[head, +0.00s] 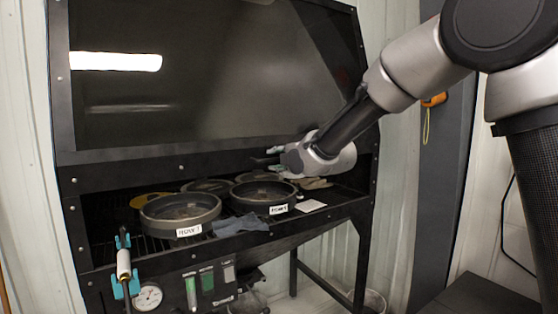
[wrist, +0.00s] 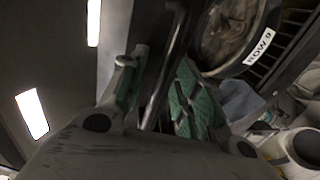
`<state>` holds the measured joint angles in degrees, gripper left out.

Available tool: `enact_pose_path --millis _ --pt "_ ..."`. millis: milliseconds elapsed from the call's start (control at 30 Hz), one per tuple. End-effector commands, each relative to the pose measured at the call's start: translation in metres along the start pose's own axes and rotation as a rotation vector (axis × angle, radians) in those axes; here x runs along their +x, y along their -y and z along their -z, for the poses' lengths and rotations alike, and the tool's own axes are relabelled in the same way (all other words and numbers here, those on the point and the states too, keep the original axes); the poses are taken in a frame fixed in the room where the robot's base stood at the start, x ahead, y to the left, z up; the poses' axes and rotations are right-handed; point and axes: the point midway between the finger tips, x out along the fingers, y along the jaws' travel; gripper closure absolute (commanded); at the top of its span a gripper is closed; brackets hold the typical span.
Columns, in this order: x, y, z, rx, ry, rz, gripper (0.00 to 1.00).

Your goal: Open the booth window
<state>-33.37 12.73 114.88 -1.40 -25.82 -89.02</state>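The booth window (head: 200,80) is a large dark glass panel in a black frame, sloping over the front of the booth. Its lower edge sits above a long open slot onto the work grate. My gripper (head: 273,163) is at this lower edge, right of the middle, pointing left. Its green-padded fingers are apart. In the wrist view, a dark bar (wrist: 166,70) runs between the fingers of my gripper (wrist: 158,88). I cannot tell whether either finger touches the bar.
Round dark pans (head: 181,213) with labels stand on the grate below my gripper, with a grey cloth (head: 240,225) in front. A blue-ended tool (head: 124,265) and a gauge (head: 147,297) are at the booth's front left. A grey column (head: 440,190) stands to the right.

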Motion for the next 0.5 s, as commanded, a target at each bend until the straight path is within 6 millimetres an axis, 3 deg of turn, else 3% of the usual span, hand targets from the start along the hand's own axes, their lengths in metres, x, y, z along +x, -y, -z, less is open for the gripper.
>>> enact_pose_path --millis 33,167,500 --pt "-0.0001 0.0 0.0 0.0 0.0 0.0 0.77" --pt "-0.0002 0.0 0.0 0.0 0.0 0.0 1.0" --pt "-0.0039 -0.0015 0.0 0.0 0.0 0.005 1.0"
